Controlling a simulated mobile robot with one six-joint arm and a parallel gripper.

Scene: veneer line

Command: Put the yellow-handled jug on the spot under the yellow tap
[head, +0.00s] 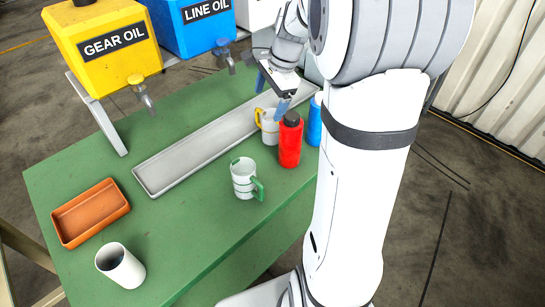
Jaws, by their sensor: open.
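The yellow-handled jug (269,127), pale with a yellow handle on its left, stands upright on the green table next to the long grey tray and a red bottle. My gripper (272,93) is open, with blue fingertips just above and behind the jug. One fingertip overlaps the jug's rim in the picture; I cannot tell whether it touches. The tap (145,99) on the yellow GEAR OIL tank (105,50) juts out at the upper left. The grey tray (190,160) runs in front of the tanks, and no jug stands in it.
A green-handled jug (244,177) and the red bottle (290,142) stand near the jug. A blue bottle (315,120) is partly hidden by my arm. An orange tray (91,213) and a white cup (120,265) are at the left. The blue LINE OIL tank (195,25) has its own tap (225,56).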

